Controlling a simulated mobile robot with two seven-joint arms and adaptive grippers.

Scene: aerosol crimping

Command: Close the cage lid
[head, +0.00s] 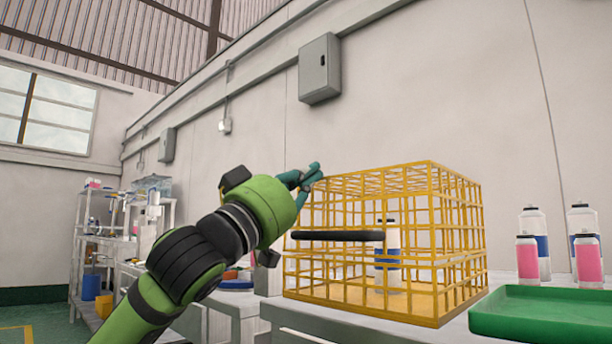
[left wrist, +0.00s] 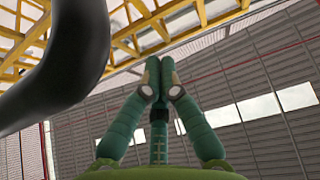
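The yellow wire cage (head: 462,240) stands on a table, and its grid top (head: 390,178) looks roughly level across the walls. I cannot tell whether a small gap remains under the lid. A black bar (head: 338,235) runs horizontally at the cage's front left; a thick black curved bar (left wrist: 75,60) is close at the left wrist view's upper left. My left gripper (head: 312,176) is at the cage's upper left edge. Its fingertips (left wrist: 158,78) are together, with nothing visible between them. Contact with the cage is unclear. My right gripper is not in view.
A white and blue can (head: 388,268) stands inside the cage. A green tray (head: 540,315) is at the right front, with several spray cans (head: 533,240) behind it. Shelves (head: 95,240) stand at the far left. A grey wall box (head: 319,69) hangs above.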

